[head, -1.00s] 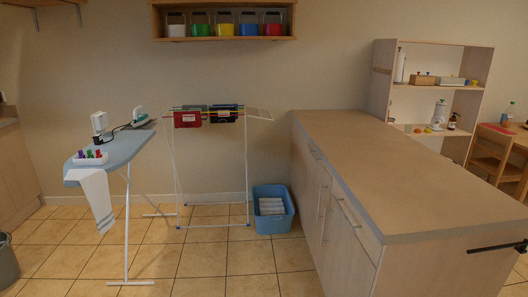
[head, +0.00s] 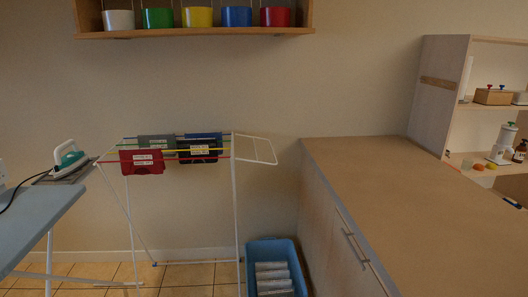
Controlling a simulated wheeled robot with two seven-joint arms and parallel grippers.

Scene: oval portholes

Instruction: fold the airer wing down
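The airer (head: 236,200) stands against the back wall in the head view, on thin white legs with coloured rails. Its white wing (head: 256,149) sticks out from the right end at about rail height, sloping slightly down to the right. A red cloth (head: 142,161), a black cloth (head: 199,151) and a grey cloth (head: 157,144) with labels hang over the rails, with a blue one (head: 204,136) behind. Neither of my grippers is in view.
A blue basket (head: 274,264) with white rolls sits on the floor below the wing. A wooden-topped counter (head: 420,205) stands at the right. An ironing board (head: 38,215) with an iron (head: 68,158) is at the left. A shelf (head: 200,34) with coloured pots hangs above.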

